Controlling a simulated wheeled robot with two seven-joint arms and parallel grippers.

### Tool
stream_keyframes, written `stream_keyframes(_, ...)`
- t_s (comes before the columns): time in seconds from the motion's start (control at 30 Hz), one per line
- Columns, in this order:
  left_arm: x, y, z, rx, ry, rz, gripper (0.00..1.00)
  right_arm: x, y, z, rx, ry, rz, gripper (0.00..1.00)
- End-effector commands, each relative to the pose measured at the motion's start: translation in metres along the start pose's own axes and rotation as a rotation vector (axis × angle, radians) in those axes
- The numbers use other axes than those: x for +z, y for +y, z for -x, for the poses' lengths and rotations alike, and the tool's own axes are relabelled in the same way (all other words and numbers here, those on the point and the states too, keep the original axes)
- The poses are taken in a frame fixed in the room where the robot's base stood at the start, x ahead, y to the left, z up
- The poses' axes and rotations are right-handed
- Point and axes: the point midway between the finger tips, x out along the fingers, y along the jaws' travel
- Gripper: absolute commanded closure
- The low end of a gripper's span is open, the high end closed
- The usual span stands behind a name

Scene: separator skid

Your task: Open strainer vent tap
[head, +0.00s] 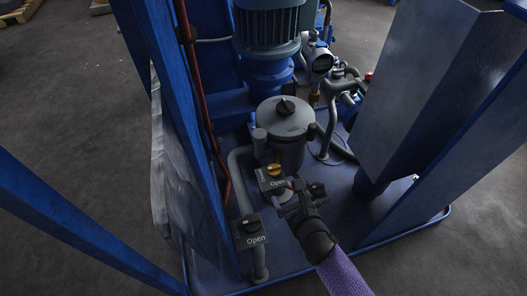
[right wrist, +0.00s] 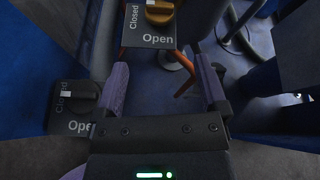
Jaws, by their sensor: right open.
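A grey strainer canister (head: 289,150) with a black knob (head: 286,106) on its lid stands on the blue skid. In front of it is a yellow tap knob (head: 274,170) on a dark plate marked Closed and Open. In the right wrist view this yellow knob (right wrist: 160,12) shows at the top edge, its white mark on the Closed side. A black knob (head: 251,221) on a similar plate sits lower left, its mark also toward Closed. My right gripper (head: 294,189) is open and empty, just right of and below the yellow knob; its fingers (right wrist: 162,66) point toward that plate. My left gripper is not visible.
A motor (head: 268,30) rises behind the canister. Grey pipes and a gauge (head: 321,63) lie right of it. A curved grey pipe (head: 235,180) runs left.

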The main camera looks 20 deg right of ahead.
Motion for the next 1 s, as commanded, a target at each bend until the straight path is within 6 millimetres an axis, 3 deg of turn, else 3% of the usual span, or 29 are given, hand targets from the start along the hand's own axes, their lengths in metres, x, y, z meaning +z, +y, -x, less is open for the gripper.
stream_keyframes(0.07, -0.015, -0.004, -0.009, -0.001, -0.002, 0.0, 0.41, 0.005, 0.0, -0.018, -0.003, -0.017, -0.135, 0.08)
stream_keyframes(0.17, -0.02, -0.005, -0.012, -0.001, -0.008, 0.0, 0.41, 0.012, -0.002, -0.03, -0.004, -0.029, -0.211, 0.08)
stream_keyframes(0.53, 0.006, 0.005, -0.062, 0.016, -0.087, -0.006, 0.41, 0.011, -0.001, -0.105, -0.003, -0.027, -0.209, 0.08)
stream_keyframes(0.7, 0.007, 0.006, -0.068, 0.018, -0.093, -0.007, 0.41, 0.016, -0.002, -0.118, -0.003, -0.03, -0.207, 0.08)
stream_keyframes(0.97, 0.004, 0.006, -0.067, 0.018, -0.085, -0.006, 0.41, 0.019, -0.003, -0.118, -0.003, -0.032, -0.207, 0.08)
stream_keyframes(1.0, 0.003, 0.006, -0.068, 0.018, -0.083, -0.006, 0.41, 0.019, -0.003, -0.118, -0.003, -0.032, -0.207, 0.16)
